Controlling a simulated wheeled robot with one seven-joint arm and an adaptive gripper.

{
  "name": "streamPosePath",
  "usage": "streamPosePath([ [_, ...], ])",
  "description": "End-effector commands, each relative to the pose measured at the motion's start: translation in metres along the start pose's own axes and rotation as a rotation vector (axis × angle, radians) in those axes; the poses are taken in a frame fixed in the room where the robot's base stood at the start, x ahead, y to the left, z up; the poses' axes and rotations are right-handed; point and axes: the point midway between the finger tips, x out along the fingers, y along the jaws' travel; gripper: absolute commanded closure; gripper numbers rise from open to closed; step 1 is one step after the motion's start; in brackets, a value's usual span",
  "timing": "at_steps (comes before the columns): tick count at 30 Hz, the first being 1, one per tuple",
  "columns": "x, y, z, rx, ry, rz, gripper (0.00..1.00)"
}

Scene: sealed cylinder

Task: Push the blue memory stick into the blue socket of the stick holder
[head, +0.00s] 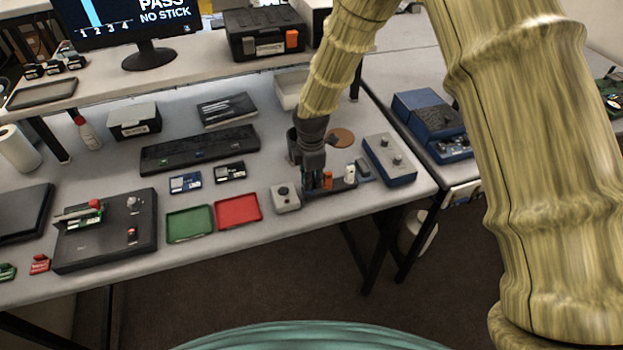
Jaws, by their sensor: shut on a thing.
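My gripper (314,178) points down at the right part of the bench, over the left end of a small dark holder (341,187). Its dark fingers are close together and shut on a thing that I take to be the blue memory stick. The fingers hide that stick, and no blue of it shows. An orange stick (327,179) and a white stick (349,173) stand upright in the holder, right of the fingers. The blue socket is hidden, so I cannot tell whether the held stick is above it or in it.
A grey box with a knob (285,197) stands close left of the holder. A blue-grey box with knobs (389,160) stands to its right. Behind are a dark cup (292,144) and a brown disc (341,137). Red (238,210) and green (190,222) trays lie left.

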Motion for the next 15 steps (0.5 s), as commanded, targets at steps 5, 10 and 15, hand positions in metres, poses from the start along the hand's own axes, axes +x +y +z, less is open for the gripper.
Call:
streamPosePath([
  [5, 0.0034, 0.0000, 0.0000, 0.000, 0.000, 0.000, 1.00],
  [10, 0.0059, 0.0000, 0.0000, 0.000, 0.000, 0.000, 1.00],
  [15, 0.0085, 0.0000, 0.0000, 0.000, 0.000, 0.000, 1.00],
])
